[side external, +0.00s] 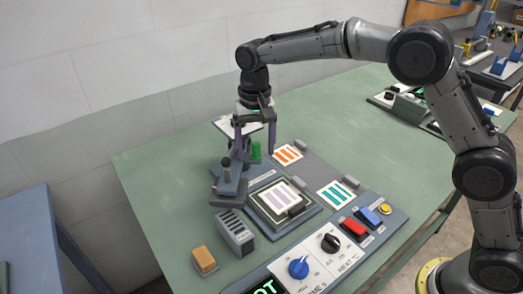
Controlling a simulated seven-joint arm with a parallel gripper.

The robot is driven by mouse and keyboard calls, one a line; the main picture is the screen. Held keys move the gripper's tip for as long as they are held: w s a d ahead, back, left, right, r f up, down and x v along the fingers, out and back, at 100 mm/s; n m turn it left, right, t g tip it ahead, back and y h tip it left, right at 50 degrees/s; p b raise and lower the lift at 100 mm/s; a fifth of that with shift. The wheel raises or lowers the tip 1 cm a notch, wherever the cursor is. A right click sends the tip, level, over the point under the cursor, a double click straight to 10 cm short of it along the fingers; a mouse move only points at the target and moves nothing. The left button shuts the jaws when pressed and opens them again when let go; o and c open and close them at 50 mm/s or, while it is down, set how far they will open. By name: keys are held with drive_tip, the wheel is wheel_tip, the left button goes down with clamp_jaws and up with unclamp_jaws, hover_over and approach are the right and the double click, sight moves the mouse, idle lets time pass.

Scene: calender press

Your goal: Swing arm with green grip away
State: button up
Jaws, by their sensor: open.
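The press's swing arm (231,188) shows in the side external view at the left of the platen. It is dark grey-blue and stands on a dark base. A green grip (256,150) shows beside it, partly behind my gripper. My gripper (254,152) points down over the grip, with its two purple-grey fingers apart, one on each side of the green part. I cannot tell whether either finger touches it. The platen (303,217) is uncovered and a sheet with lilac stripes (280,200) lies on it.
An orange-striped card (288,154) and a teal-striped card (337,194) lie to the right. A slotted grey block (235,232) and an orange-topped block (204,261) stand at front left. A panel has a blue knob (298,267), a black knob (330,243) and a red switch (353,228). The green table (160,200) is clear at left.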

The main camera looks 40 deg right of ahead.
drive_tip(key=shift+w+a, duration=0.15)
drive_tip(key=shift+a, duration=0.4)
drive_tip(key=shift+w+a, duration=0.2)
drive_tip(key=shift+a, duration=0.4)
drive_tip(key=shift+w+a, duration=0.3)
drive_tip(key=shift+a, duration=0.2)
drive_tip(key=shift+d+r, duration=0.1)
drive_tip(key=shift+d, duration=0.2)
idle(0.3)
wheel_tip(320, 180, up, 7)
drive_tip(key=shift+r, duration=0.15)
idle(0.5)
